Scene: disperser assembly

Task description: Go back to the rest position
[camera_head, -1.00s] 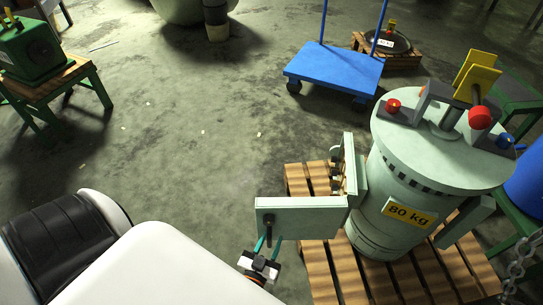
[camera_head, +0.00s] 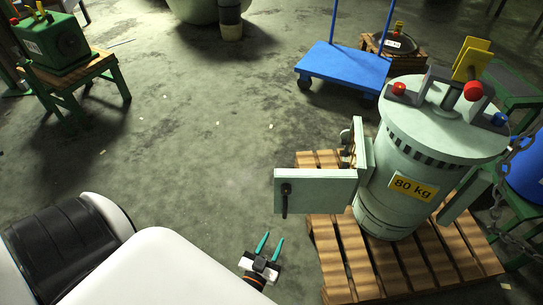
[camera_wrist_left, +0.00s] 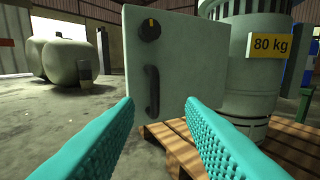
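My left gripper (camera_head: 269,246) is in the lower middle of the head view, with its two teal fingers spread and nothing between them. In the left wrist view its open fingers (camera_wrist_left: 160,128) point toward the pale green door (camera_wrist_left: 170,65) with a dark handle (camera_wrist_left: 152,91) and a black knob. The gripper is apart from the handle. In the head view the door (camera_head: 318,191) stands swung open on the left of the pale green disperser (camera_head: 425,165), which carries an "80 kg" label. My right gripper is not in view.
The disperser stands on a wooden pallet (camera_head: 340,262). A blue cart (camera_head: 345,68) is behind it, and a blue drum (camera_head: 528,175) and chain are at right. A green machine (camera_head: 55,42) sits on a stand at far left. The middle floor is clear.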

